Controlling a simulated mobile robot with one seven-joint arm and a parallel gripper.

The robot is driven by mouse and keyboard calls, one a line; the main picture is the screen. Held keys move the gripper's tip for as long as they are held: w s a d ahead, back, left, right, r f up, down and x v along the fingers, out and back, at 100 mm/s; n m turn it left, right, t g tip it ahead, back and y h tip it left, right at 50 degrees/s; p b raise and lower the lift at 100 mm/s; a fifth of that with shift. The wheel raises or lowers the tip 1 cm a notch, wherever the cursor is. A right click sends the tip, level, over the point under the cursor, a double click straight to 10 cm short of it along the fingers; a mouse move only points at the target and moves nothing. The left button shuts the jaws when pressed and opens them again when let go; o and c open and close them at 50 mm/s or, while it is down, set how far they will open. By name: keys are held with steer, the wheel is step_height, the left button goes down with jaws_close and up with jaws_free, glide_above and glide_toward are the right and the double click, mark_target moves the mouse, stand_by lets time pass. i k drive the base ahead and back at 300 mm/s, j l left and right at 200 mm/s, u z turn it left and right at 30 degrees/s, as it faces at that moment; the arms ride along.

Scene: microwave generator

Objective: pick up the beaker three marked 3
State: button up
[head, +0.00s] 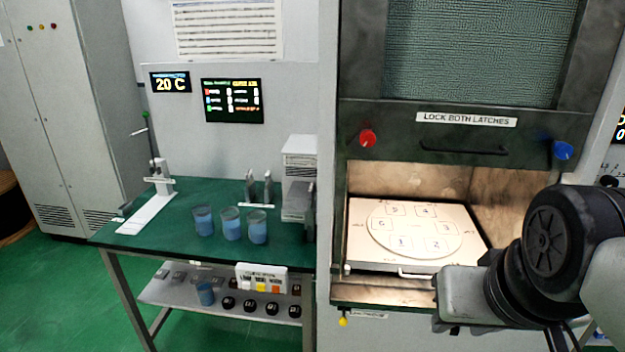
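Three beakers with blue contents stand in a row on the green bench: a left one (203,221), a middle one (231,224) and a right one (257,227). A fourth blue beaker (206,294) stands on the lower shelf. No number is readable on any beaker, so I cannot tell which is marked 3. My arm shows at the lower right, in front of the microwave chamber and well right of the beakers. The grey end part (465,294) seems to be my gripper; its fingers are not clear. No beaker is near it.
The microwave chamber stands open, with a round numbered plate (412,254) inside. A white stand (147,213) is left on the green bench (180,251); dark upright items and a white unit (299,160) stand behind the beakers. The lower shelf (165,292) holds several small black items.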

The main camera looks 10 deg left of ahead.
mark_target(204, 220)
steer(key=j+z, duration=0.15)
steer(key=j, duration=0.45)
steer(key=j+z, duration=0.15)
steer(key=j, duration=0.4)
steer(key=j+z, duration=0.15)
steer(key=j, duration=0.45)
steer(key=j+z, duration=0.15)
steer(key=j, duration=0.45)
steer(key=k+j+z, duration=0.15)
steer(key=j, duration=0.4)
steer(key=k+j+z, duration=0.1)
steer(key=j, duration=0.45)
steer(key=k+j+z, duration=0.15)
steer(key=j, duration=0.4)
steer(key=k+j+z, duration=0.15)
steer(key=j, duration=0.4)
steer(key=k+j, duration=0.15)
steer(key=j, duration=0.2)
steer(key=k+j+z, duration=0.15)
steer(key=j, duration=0.2)
steer(key=k+j, duration=0.1)
steer(key=j, duration=0.25)
steer(key=k+j+z, duration=0.1)
steer(key=j, duration=0.25)
steer(key=k+j+z, duration=0.1)
steer(key=j, duration=0.25)
steer(key=k, duration=0.1)
